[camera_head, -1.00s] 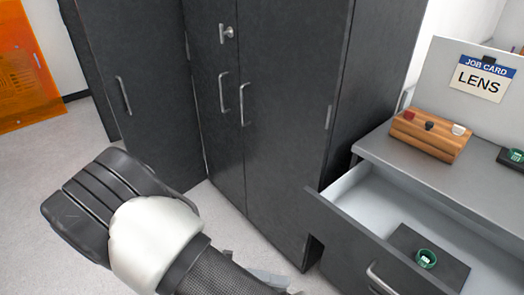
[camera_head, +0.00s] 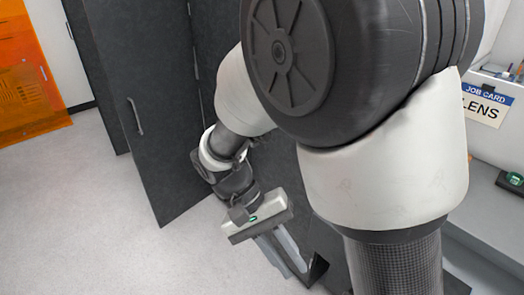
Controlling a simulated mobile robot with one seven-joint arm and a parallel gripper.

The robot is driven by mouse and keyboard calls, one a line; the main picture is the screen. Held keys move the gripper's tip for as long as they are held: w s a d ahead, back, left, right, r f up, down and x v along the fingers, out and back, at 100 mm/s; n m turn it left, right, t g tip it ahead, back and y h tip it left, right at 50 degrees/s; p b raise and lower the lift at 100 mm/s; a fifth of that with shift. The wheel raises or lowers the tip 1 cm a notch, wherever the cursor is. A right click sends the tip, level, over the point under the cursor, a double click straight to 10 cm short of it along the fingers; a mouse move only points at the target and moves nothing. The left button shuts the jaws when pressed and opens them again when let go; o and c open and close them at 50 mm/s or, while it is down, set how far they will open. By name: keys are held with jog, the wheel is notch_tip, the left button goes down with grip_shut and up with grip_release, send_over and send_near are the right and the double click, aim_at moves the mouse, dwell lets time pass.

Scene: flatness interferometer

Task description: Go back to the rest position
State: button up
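My arm is raised and bent across the middle and right of the view. My gripper (camera_head: 294,271) hangs low in the middle, in front of the dark cabinet, with its fingers pointing down and to the right. The two fingers look close together, and I cannot tell whether they are open or shut. No held object shows at the fingers.
The dark grey cabinet door (camera_head: 128,110) stands at the left of the arm. A LENS job card (camera_head: 485,105) and a dark item with a green top (camera_head: 513,180) show at right. My arm hides most of the bench and drawer. Floor (camera_head: 90,220) is clear at left.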

jog(key=d+r+t+y+p, duration=0.2)
jog(key=d+r+t+p, duration=0.1)
jog(key=r, duration=0.5)
jog(key=d+r+t+y+p, duration=0.2)
jog(key=d+r+t+p, duration=0.1)
jog(key=r, duration=0.6)
jog(key=d+r+t+y+p, duration=0.2)
jog(key=r+t+p, duration=0.1)
jog(key=r, duration=0.6)
jog(key=shift+s+d+r+t, duration=0.2)
jog(key=shift+d+r+t, duration=0.1)
jog(key=shift+d, duration=0.1)
